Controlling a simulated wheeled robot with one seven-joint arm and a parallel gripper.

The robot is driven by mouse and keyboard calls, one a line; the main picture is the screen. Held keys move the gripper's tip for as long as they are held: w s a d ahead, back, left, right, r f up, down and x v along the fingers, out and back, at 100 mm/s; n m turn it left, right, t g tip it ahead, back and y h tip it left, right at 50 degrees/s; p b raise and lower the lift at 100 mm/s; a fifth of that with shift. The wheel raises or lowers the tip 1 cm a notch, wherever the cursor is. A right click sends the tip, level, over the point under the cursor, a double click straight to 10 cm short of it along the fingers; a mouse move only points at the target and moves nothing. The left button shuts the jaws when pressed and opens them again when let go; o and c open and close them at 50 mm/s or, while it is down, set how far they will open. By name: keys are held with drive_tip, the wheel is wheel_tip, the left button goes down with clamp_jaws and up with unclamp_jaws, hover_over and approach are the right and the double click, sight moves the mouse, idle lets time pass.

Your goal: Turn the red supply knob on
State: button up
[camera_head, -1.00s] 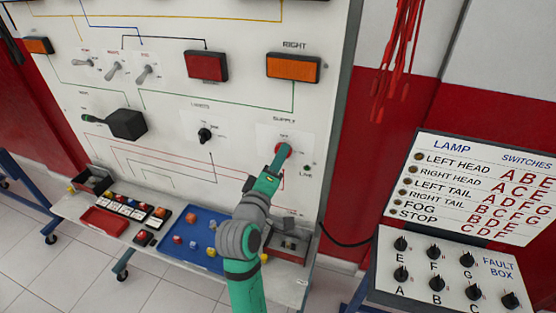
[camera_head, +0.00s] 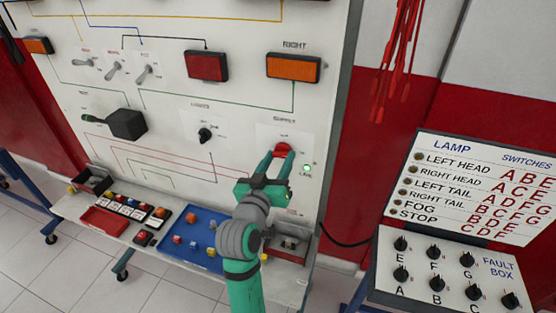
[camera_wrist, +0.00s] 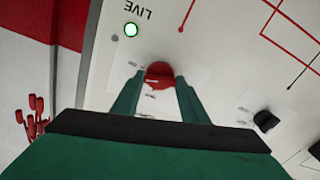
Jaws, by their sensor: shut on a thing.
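The red supply knob (camera_head: 283,150) sits on the white panel under the word SUPPLY. My gripper (camera_head: 280,158) is at the knob, with one finger on each side of it, shut on it. In the wrist view the red knob (camera_wrist: 159,75) shows between the two green fingertips of my gripper (camera_wrist: 158,82). The small lamp marked LIVE (camera_head: 308,168) beside the knob glows green-white, and it is also lit in the wrist view (camera_wrist: 131,30).
A black lights knob (camera_head: 205,135) is left of the supply knob. A blue tray (camera_head: 180,252) with small blocks lies on the shelf below. The fault box (camera_head: 450,275) with several black knobs stands at the right. Red leads (camera_head: 397,60) hang beside the panel.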

drive_tip(key=shift+m, duration=1.6)
drive_tip(key=o, duration=1.1)
drive_tip(key=v, duration=1.1)
